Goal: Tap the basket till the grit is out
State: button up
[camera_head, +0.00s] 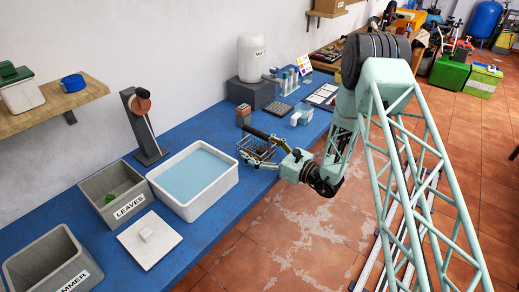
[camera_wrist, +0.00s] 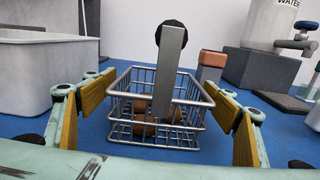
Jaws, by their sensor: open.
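The wire basket (camera_head: 254,151) stands on the blue bench near its front edge. In the wrist view the basket (camera_wrist: 122,108) is close ahead, with a grey bar-shaped handle (camera_wrist: 168,70) ending in a black knob. Brown material (camera_wrist: 150,130) shows low behind the front wires; I cannot tell whether it is grit. My gripper (camera_head: 262,146) is open at the basket. In the wrist view its yellow-padded fingers (camera_wrist: 160,88) stand on either side of the basket, apart from the handle and not shut on it.
A white tub of water (camera_head: 195,176) stands left of the basket, with a LEAVES bin (camera_head: 112,193) beyond it. A brick-topped grey block (camera_head: 243,115) is just behind the basket. A WATER container (camera_head: 251,58) and tap stand farther back. A white plate (camera_head: 150,240) lies at front left.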

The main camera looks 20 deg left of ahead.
jog(key=shift+a, duration=0.1)
jog(key=shift+c, duration=0.7)
jog(key=c, duration=0.9)
jog(key=shift+r, duration=1.1)
jog(key=shift+f, duration=1.05)
jog(key=shift+r, duration=1.05)
